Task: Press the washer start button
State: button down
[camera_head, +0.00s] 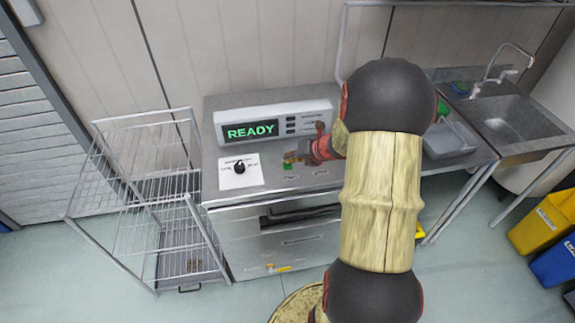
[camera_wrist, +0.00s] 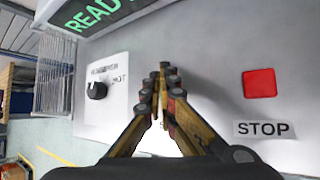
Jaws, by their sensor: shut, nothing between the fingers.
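The washer's metal top (camera_head: 265,182) carries a display (camera_head: 250,131) reading READY in green. A small green button (camera_head: 288,166) shows beside my gripper (camera_head: 292,157) in the head view. In the wrist view my gripper (camera_wrist: 164,72) is shut and empty, its fingertips together over the panel. They hide the green button there; only part of a label (camera_wrist: 162,154) shows between the fingers. I cannot tell whether the fingertips touch the button. A red square button (camera_wrist: 259,83) with a STOP label (camera_wrist: 263,129) lies to the right of the gripper.
A black knob (camera_wrist: 96,90) on a white plate is left of the fingers. A wire rack (camera_head: 150,188) stands left of the washer, and a sink (camera_head: 508,122) is at the right. Yellow (camera_head: 545,222) and blue (camera_head: 556,262) bins stand on the floor at far right.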

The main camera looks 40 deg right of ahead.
jog(key=shift+f, duration=0.4)
dwell(0.3)
jog(key=shift+r, duration=0.1)
jog(key=shift+r+p, duration=0.7)
jog(key=shift+r, duration=0.1)
jog(key=shift+r, duration=0.1)
notch_tip(320, 180, up, 5)
jog(key=p, duration=0.5)
dwell(0.8)
